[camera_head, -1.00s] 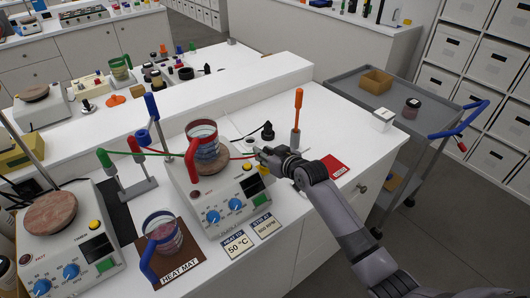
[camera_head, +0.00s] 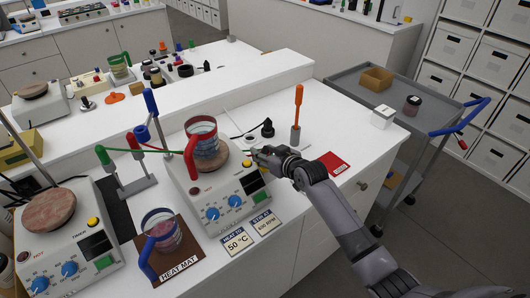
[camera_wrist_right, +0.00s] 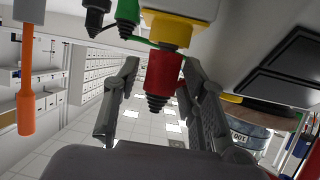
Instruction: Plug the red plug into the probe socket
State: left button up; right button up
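In the right wrist view, which looks upside down, the red plug (camera_wrist_right: 164,75) with its black ribbed tail lies in line with a yellow collar on a white body (camera_wrist_right: 167,28). It meets the collar; how deep it sits I cannot tell. The fingers of my right gripper (camera_wrist_right: 159,64) stand on both sides of the plug, with a visible gap on the left. In the head view my right gripper (camera_head: 259,154) is at the back right corner of the middle hotplate (camera_head: 220,200), and hides the plug and socket there. My left gripper is not in view.
A red-handled beaker (camera_head: 202,138) stands on the hotplate. A black plug (camera_head: 267,129), an orange-handled screwdriver (camera_head: 297,112) and a red card (camera_head: 335,164) are close by. Green (camera_wrist_right: 127,12) and black (camera_wrist_right: 97,15) plugs show beside the red one. A grey cart (camera_head: 350,90) stands at right.

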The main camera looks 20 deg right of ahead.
jog(key=shift+o, duration=0.5)
jog(key=shift+s+r, duration=0.1)
jog(key=shift+s, duration=0.05)
jog(key=v, duration=1.1)
jog(key=shift+s, duration=0.4)
jog(key=shift+d, duration=0.15)
